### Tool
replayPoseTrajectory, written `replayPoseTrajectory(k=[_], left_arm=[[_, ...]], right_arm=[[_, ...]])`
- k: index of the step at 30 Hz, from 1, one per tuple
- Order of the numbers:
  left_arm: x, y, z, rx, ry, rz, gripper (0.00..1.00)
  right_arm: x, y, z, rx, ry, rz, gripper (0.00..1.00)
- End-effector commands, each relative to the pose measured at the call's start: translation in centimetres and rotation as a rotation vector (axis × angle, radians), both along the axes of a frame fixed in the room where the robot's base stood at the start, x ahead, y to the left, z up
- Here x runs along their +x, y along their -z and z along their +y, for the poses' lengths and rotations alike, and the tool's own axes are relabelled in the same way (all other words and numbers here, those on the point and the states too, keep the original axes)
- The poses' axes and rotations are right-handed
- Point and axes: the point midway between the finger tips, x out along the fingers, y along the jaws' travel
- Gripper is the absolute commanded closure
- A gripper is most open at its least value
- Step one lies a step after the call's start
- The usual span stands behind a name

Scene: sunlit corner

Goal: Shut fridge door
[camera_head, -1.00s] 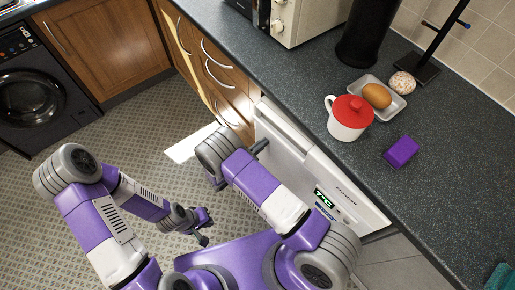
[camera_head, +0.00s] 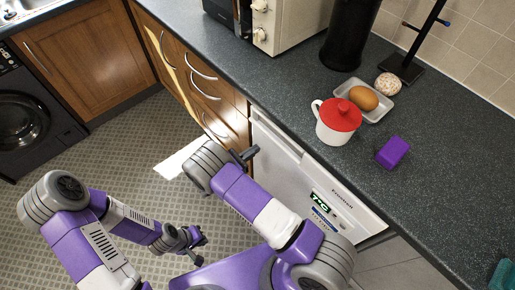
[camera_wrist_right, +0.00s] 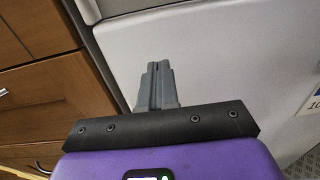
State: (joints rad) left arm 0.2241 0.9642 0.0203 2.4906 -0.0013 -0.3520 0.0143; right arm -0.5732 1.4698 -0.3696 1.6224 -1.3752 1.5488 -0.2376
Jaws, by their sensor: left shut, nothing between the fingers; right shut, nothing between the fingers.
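The white fridge (camera_head: 318,188), with its labelled front, stands under the dark counter. It also fills most of the right wrist view (camera_wrist_right: 230,60). Its door front lies close under the counter edge; I cannot tell whether a small gap is left. My right gripper (camera_head: 250,154) is shut and empty by the fridge's left end, beside the wooden drawers. In the right wrist view its fingers (camera_wrist_right: 158,72) point at the white panel; contact is unclear. My left gripper (camera_head: 198,254) is shut and empty, low over the floor, away from the fridge. My right arm hides part of the front.
Wooden drawers (camera_head: 203,88) adjoin the fridge on the left. A red-lidded white cup (camera_head: 335,129), a purple block (camera_head: 393,152) and a tray (camera_head: 377,115) stand on the counter (camera_head: 440,190). A black washing machine (camera_head: 30,120) is at far left. The floor (camera_head: 125,145) between is clear.

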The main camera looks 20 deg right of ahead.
Motion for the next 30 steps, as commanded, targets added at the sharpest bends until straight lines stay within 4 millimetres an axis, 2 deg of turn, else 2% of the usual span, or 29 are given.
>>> replayPoseTrajectory(k=[1, 6, 12, 15, 26, 30], left_arm=[[0.0, 0.2, 0.0, 0.0, -0.001, 0.0, 1.0], [0.0, -0.7, 0.0, 0.001, -0.001, 0.001, 1.0], [0.0, -1.1, 0.0, 0.0, -0.001, 0.0, 1.0], [0.0, -1.1, 0.0, 0.0, -0.001, 0.0, 1.0], [0.0, -1.2, 0.0, 0.0, -0.001, 0.0, 1.0], [0.0, -1.4, 0.0, 0.001, -0.001, 0.001, 1.0]], right_arm=[[-0.4, 0.2, 1.4, 0.003, -0.005, 0.001, 1.0], [-1.8, 0.0, 5.4, 0.004, -0.005, 0.002, 1.0], [-3.1, 0.1, 8.8, 0.003, -0.003, 0.003, 1.0], [-3.4, 0.1, 9.6, 0.003, -0.001, 0.003, 1.0], [-3.8, 0.2, 10.2, 0.005, 0.004, 0.007, 1.0], [-4.9, 1.9, 8.2, 0.094, 0.073, 0.06, 1.0]])
